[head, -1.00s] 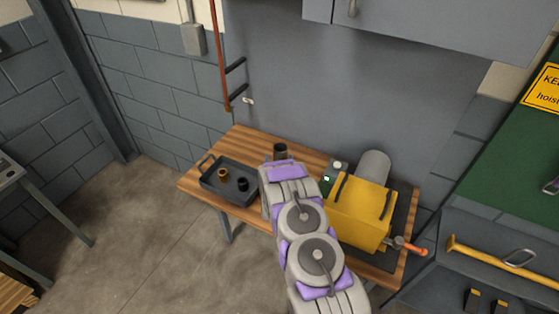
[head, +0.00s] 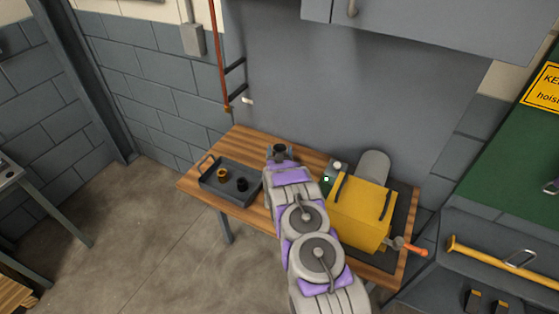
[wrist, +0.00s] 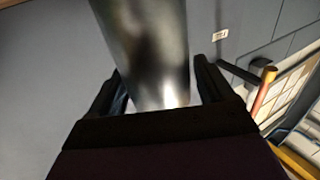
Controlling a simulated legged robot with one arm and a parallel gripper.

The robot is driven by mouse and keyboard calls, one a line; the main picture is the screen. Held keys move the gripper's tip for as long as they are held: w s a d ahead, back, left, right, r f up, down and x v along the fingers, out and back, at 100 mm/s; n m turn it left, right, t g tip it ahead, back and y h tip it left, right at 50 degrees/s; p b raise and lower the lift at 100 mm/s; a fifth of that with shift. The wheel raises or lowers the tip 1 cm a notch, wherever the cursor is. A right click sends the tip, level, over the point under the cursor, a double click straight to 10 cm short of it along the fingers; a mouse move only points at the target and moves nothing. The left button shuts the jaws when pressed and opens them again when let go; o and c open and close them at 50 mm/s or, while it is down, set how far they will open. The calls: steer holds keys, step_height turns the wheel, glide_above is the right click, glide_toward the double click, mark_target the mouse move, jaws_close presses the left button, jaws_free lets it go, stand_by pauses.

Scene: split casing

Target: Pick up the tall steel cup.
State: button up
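The tall steel cup (head: 280,148) stands near the back of the wooden table in the head view, dark from this angle; its lower part is hidden by my arm. In the wrist view the shiny grey cup (wrist: 148,45) rises large between the fingers of my gripper (wrist: 157,82). The fingers are spread on either side of it, with a narrow gap showing at the right finger. The left fingertip looks close to the cup's edge; whether it touches, I cannot tell. In the head view my gripper (head: 280,160) is at the cup.
A dark tray (head: 212,192) with an orange-brown ring-like part (head: 222,174) and a black part (head: 242,185) lies left of my arm. A grey wall (head: 370,90) rises behind the table (head: 247,141).

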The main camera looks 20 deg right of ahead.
steer(key=c, duration=1.2)
steer(key=shift+o, duration=0.2)
steer(key=shift+d+r, duration=0.1)
steer(key=shift+r, duration=0.05)
